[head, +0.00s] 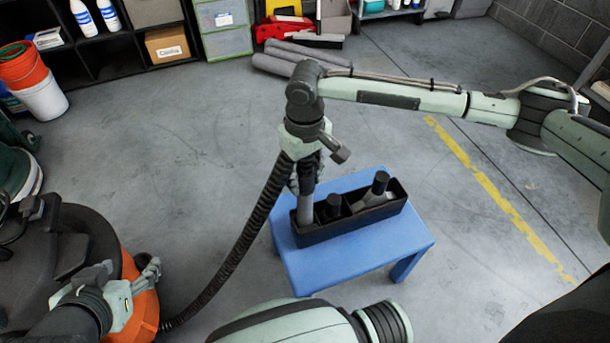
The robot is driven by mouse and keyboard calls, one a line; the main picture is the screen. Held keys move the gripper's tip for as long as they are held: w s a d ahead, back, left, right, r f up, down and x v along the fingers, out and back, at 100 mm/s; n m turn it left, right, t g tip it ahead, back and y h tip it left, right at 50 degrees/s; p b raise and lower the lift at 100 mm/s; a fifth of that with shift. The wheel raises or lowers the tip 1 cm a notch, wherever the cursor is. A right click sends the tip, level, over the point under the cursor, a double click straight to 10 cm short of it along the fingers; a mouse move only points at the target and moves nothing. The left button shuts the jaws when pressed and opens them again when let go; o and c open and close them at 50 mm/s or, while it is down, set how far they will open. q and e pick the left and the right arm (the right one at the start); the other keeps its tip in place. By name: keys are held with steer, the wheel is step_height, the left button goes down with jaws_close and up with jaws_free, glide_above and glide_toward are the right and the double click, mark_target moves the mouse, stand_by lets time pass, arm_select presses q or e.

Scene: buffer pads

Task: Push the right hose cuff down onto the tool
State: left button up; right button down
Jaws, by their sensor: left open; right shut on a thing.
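My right gripper (307,180) points straight down over the left end of a black caddy (345,226). It is shut on the dark hose cuff (309,165), which is partly hidden by the fingers. A grey tube-shaped tool (304,209) stands upright in the caddy's left end, in line below the cuff. I cannot tell how far the cuff sits over it. The black ribbed hose (243,235) hangs from the wrist area down to an orange machine (143,318). My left gripper (150,273) is open and empty above that machine at the lower left.
The caddy stands on a small blue table (340,268). It also holds a black-topped cylinder (333,205) and a tilted grey tool with a black end (379,185). Shelves, bins and buckets (40,90) line the back. Grey floor around the table is clear.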

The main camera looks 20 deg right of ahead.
steer(key=shift+f, duration=0.15)
steer(key=c, duration=0.9)
jaws_free()
step_height(320, 180, up, 12)
